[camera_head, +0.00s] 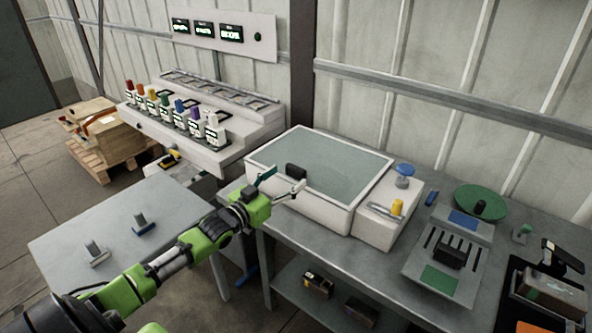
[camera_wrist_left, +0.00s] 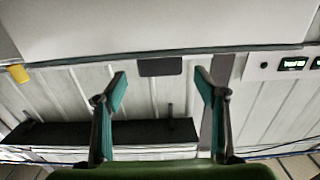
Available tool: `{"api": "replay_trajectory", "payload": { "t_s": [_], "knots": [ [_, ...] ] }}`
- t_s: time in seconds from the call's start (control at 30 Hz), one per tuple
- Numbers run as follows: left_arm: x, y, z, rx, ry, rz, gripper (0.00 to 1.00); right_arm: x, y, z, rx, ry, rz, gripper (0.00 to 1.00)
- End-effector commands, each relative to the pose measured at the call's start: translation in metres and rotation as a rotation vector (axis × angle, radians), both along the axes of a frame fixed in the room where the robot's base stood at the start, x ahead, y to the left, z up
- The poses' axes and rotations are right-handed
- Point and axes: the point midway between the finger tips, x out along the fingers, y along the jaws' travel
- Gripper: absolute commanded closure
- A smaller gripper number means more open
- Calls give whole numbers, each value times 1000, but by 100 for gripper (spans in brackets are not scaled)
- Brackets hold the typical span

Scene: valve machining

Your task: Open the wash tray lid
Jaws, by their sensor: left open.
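The wash tray (camera_head: 297,205) is a white box on the grey bench, with a flat grey-green lid (camera_head: 325,160) lying shut on top. A small black handle (camera_head: 296,171) sits at the lid's front left edge. My left gripper (camera_head: 286,179) is open at the handle, its teal-padded fingers spread to either side of it. In the left wrist view the open fingers (camera_wrist_left: 160,84) point at the dark handle (camera_wrist_left: 160,67), which shows between and just beyond their tips. I cannot tell whether they touch it. My right gripper is not in view.
A white block with a blue knob (camera_head: 404,170) and a yellow part (camera_head: 397,207) adjoins the tray's right side. A rack of coloured bottles (camera_head: 180,116) stands behind left. A green disc (camera_head: 481,203) and fixtures fill the bench's right. The left table (camera_head: 130,225) is mostly clear.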

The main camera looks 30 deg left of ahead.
Motion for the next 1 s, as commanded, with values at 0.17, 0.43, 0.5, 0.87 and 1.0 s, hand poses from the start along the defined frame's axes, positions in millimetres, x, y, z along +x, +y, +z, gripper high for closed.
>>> {"api": "replay_trajectory", "payload": {
  "t_s": [0.17, 0.43, 0.5, 0.87, 1.0],
  "knots": [
    [28, -2, 2, 0, -2, 1, 35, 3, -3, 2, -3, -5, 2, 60],
    [50, -4, 0, -1, 0, 1, 35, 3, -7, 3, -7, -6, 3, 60],
    [53, -4, 0, 0, 0, 0, 35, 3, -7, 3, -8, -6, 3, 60],
    [54, -4, 0, 0, 0, 0, 50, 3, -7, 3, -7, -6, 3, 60],
    [53, -4, 0, 0, 0, 0, 87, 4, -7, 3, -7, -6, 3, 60]
  ]
}}
